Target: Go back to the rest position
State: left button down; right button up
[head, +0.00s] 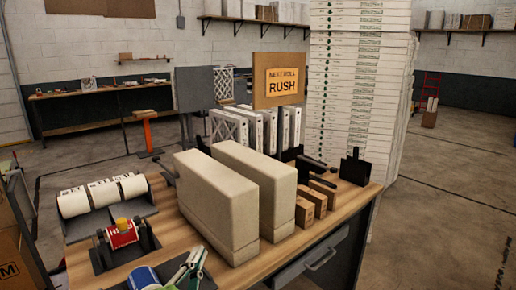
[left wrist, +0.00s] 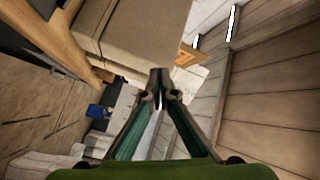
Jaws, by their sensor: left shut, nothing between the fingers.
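My left gripper (head: 197,256) shows at the bottom of the head view, low in front of the two large beige blocks (head: 215,205). In the left wrist view its fingers (left wrist: 158,78) meet at their tips with nothing between them. The wrist view is rolled to one side, with the blocks (left wrist: 140,35) close at its top. My right gripper is not in view.
The wooden worktable (head: 175,222) carries a rack of white rolls (head: 102,194), a red roll (head: 121,233) on a stand, a blue roll (head: 144,278) and small brown boxes (head: 318,196). White filters and a RUSH sign (head: 283,86) stand behind. A tall stack (head: 352,90) stands beyond.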

pick_arm(q)
jog(key=s+a+f+n+g+y, duration=0.1)
jog(key=s+a+f+n+g, duration=0.15)
jog(key=f, duration=0.35)
jog(key=s+a+f+n+g+y, duration=0.1)
jog(key=s+a+f+n+g, duration=0.15)
jog(key=f, duration=0.35)
jog(key=s+a+f+n+g, duration=0.1)
jog(key=s+f+n+g, duration=0.3)
jog(key=s+f, duration=0.6)
jog(key=s+a+f+n+g, duration=0.2)
jog(key=s+f+g, duration=0.5)
jog(key=s, duration=0.6)
notch_tip(320, 180, down, 28)
jog(key=s, duration=0.2)
jog(key=s+a+f+g, duration=0.1)
jog(key=s+a+f, duration=0.1)
jog(key=s+f, duration=1.2)
jog(key=shift+s+a+f, duration=0.2)
jog(key=shift+s+f, duration=0.2)
jog(key=shift+s, duration=0.7)
